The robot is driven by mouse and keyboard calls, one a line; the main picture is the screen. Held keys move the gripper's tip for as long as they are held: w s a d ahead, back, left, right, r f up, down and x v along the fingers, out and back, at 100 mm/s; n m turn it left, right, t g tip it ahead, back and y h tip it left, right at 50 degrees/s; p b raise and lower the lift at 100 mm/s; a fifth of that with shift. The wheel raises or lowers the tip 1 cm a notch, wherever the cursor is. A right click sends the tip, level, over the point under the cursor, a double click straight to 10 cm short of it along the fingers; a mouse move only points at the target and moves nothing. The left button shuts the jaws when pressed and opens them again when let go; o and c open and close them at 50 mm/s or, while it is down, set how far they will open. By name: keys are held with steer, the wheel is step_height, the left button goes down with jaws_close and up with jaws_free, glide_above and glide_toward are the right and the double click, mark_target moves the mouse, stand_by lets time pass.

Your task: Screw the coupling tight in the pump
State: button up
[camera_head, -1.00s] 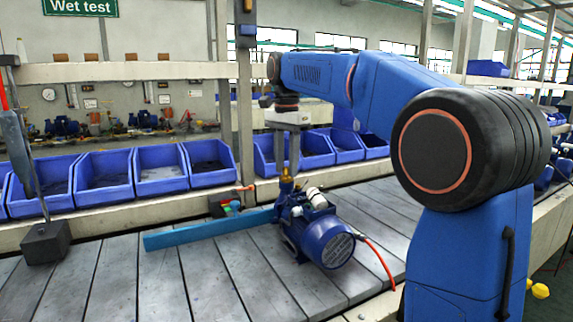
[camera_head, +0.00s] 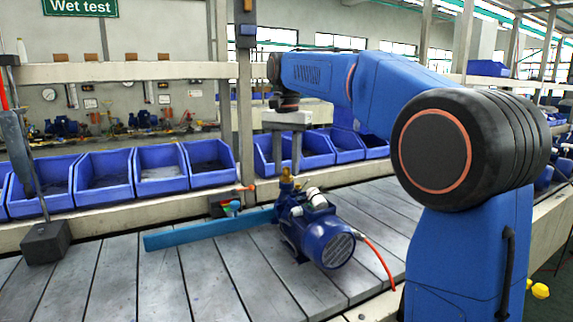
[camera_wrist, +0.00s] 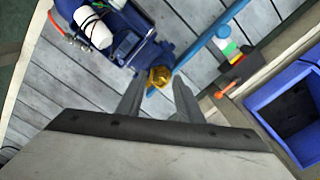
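The blue pump (camera_head: 318,232) lies on the slatted line with its motor end towards me. A brass coupling (camera_head: 286,183) stands upright on the pump's port. In the wrist view the coupling (camera_wrist: 160,75) shows just beyond and between the fingertips. My gripper (camera_head: 286,172) points down right above the coupling. Its fingers (camera_wrist: 158,82) are spread with a gap between them and hold nothing. I cannot tell how deep the coupling sits in the port.
A blue bar (camera_head: 208,229) lies left of the pump. A red cable (camera_head: 380,262) runs from the motor. A small box with coloured buttons (camera_head: 226,205) is behind. Blue bins (camera_head: 104,180) line the back; a dark block with a post (camera_head: 45,243) stands left.

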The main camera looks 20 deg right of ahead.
jaws_close()
steer(key=shift+m, duration=1.8)
steer(key=shift+m, duration=1.7)
steer(key=shift+m, duration=1.7)
